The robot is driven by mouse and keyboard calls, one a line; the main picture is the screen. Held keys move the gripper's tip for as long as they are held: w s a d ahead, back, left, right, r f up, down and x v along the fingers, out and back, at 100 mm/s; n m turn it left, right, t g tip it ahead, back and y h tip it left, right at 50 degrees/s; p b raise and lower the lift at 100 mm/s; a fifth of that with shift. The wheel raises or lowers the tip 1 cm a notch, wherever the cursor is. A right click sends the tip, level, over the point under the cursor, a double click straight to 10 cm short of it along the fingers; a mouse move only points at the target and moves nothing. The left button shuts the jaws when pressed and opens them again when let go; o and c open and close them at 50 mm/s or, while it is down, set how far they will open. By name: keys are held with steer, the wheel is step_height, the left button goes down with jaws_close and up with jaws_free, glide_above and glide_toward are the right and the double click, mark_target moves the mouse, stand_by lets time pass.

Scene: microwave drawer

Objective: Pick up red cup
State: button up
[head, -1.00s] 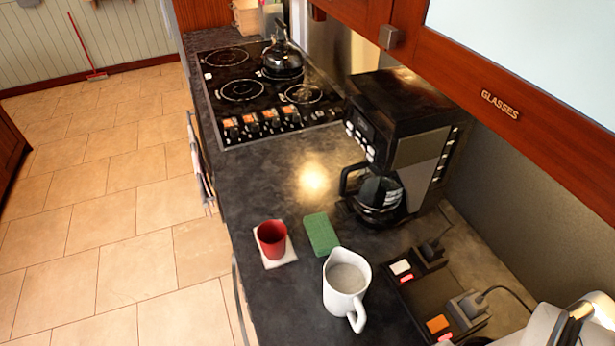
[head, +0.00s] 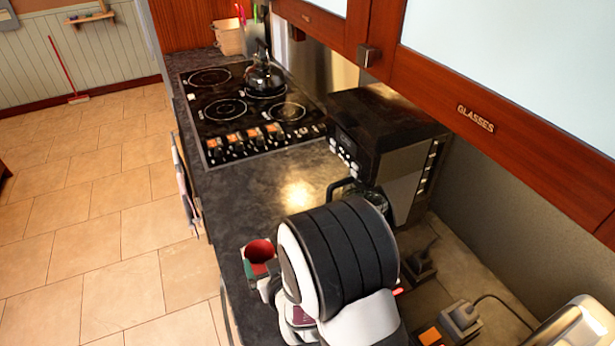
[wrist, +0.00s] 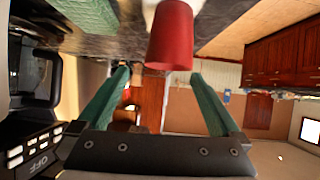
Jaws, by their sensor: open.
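The red cup (head: 259,251) stands near the counter's left edge in the head view. In the wrist view, which is upside down, the red cup (wrist: 171,36) hangs from the top middle, with its rim close to the fingertips. My gripper (wrist: 161,72) is open, its two teal fingers apart, with the cup just ahead of the gap between them. In the head view my gripper (head: 257,270) is beside the cup and partly hidden by my wrist. A white patch shows at the cup's base in the wrist view.
The green sponge (wrist: 88,14) lies close to the cup. The wooden cabinet (head: 470,100) overhangs the right side. My arm hides the white pitcher.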

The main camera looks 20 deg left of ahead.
mark_target(256, 247)
steer(key=f, duration=0.1)
steer(key=y, duration=0.1)
steer(key=a+f, duration=0.1)
steer(key=shift+s+a+f+y, duration=0.1)
steer(key=shift+s+f+y, duration=0.2)
steer(key=shift+f, duration=0.05)
steer(key=x, duration=0.7)
steer(key=shift+w+r, duration=0.35)
steer(key=c, duration=1.2)
